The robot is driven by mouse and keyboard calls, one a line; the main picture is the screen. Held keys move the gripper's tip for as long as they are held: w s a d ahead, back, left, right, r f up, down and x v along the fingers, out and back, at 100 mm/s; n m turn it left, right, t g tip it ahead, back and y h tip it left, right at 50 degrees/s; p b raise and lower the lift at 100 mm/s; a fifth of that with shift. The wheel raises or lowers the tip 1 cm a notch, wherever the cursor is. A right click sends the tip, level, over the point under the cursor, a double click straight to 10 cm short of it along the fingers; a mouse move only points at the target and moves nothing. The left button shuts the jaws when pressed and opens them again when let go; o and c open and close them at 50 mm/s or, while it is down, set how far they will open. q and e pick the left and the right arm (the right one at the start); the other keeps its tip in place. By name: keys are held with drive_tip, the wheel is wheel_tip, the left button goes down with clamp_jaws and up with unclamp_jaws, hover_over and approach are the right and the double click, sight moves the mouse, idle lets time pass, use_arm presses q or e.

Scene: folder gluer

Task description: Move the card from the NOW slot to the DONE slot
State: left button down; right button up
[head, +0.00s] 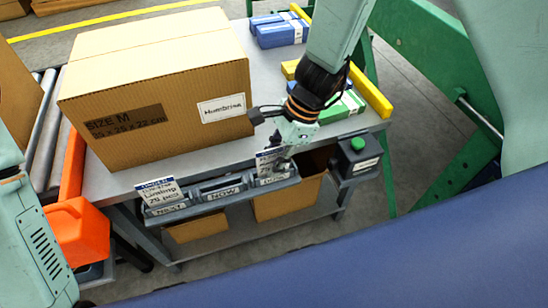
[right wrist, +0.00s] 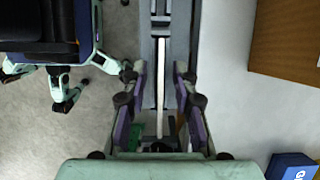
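The card rack (head: 200,207) on the front edge of the bench has slots labelled NEXT, NOW and DONE from left to right. A white card with a blue header (head: 267,163) stands at the DONE slot (head: 278,180), partly hidden by my right gripper (head: 283,163). The NOW slot (head: 222,190) shows no card. Another card (head: 160,193) stands in the NEXT slot. In the right wrist view, the card (right wrist: 161,75) is a thin white edge between the fingers of my right gripper (right wrist: 160,98). The fingers are open, with gaps on both sides. My left gripper is out of view.
A large cardboard box (head: 160,80) stands on the bench (head: 115,182) behind the rack. An orange bin (head: 77,230) is at the left. Yellow bars and blue and green packs lie behind.

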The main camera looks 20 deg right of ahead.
drive_tip(key=shift+r, duration=0.1)
drive_tip(key=v, duration=1.2)
idle(0.5)
drive_tip(key=w+d+f+n+t+h, duration=0.3)
drive_tip(key=d+f+n+t, duration=0.15)
drive_tip(key=n, duration=0.25)
drive_tip(key=s+d+f+n+h+p, duration=0.2)
drive_tip(key=s+d+f+n, duration=0.1)
drive_tip(key=s+f+n, duration=0.25)
drive_tip(key=s+a+f+n+g+p, duration=0.1)
drive_tip(key=s+f, duration=0.3)
drive_tip(key=s, duration=0.7)
drive_tip(key=s+a+f+n+g+p, duration=0.1)
drive_tip(key=s+f, duration=0.4)
drive_tip(key=s, duration=0.6)
drive_tip(key=n+g+p, duration=0.1)
drive_tip(key=n+g, duration=0.1)
drive_tip(key=shift+s+f+n, duration=0.25)
drive_tip(key=shift+f+n, duration=0.05)
drive_tip(key=shift+n, duration=0.05)
